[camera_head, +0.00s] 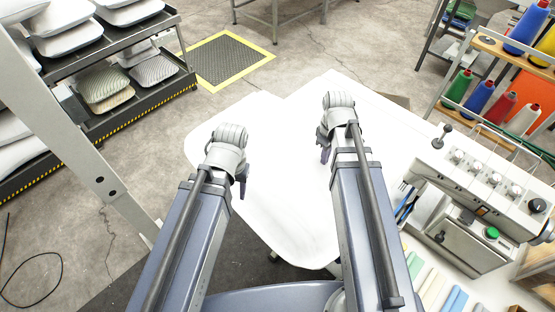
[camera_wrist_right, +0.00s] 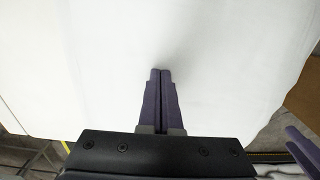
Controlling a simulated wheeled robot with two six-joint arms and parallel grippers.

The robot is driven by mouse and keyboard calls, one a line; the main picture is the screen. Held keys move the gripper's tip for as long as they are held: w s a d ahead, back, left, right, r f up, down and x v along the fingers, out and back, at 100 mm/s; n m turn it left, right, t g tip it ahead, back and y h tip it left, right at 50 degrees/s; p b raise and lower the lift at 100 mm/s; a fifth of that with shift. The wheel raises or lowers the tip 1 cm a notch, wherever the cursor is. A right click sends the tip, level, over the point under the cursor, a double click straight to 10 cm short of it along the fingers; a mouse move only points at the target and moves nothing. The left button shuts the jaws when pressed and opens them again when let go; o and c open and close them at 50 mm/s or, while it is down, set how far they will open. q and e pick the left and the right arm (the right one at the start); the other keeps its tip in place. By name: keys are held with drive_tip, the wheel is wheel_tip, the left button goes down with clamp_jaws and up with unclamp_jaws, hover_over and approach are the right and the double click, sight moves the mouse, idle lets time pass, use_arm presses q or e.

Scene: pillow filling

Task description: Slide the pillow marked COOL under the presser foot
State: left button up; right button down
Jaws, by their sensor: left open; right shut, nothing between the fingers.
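No pillow with a readable COOL mark shows in either view. Several pillows (camera_head: 62,40) lie on the rack at the left, their marks not legible. A white machine with knobs and a green button (camera_head: 480,205) stands at the right; I cannot make out a presser foot on it. My left gripper (camera_head: 242,184) is over the white table (camera_head: 285,215), empty and open. My right gripper (camera_head: 325,154) is also over the table; in the right wrist view its purple fingers (camera_wrist_right: 160,75) are shut together with nothing between them.
A dark rack (camera_head: 130,95) fills the left, with a yellow-edged floor mat (camera_head: 232,58) behind. Thread cones (camera_head: 480,97) stand on a rack at the right. Coloured strips (camera_head: 440,290) lie at lower right. A brown panel (camera_wrist_right: 305,100) is beyond the table's edge.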

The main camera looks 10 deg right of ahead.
drive_tip(key=shift+s+d, duration=0.1)
drive_tip(key=shift+d, duration=0.05)
drive_tip(key=shift+s+d, duration=1.05)
drive_tip(key=shift+d, duration=0.1)
drive_tip(key=shift+s+d, duration=0.1)
drive_tip(key=shift+s+d, duration=0.8)
drive_tip(key=shift+d, duration=0.15)
drive_tip(key=shift+d, duration=0.1)
idle(0.4)
drive_tip(key=shift+s+d, duration=0.9)
drive_tip(key=shift+d, duration=0.05)
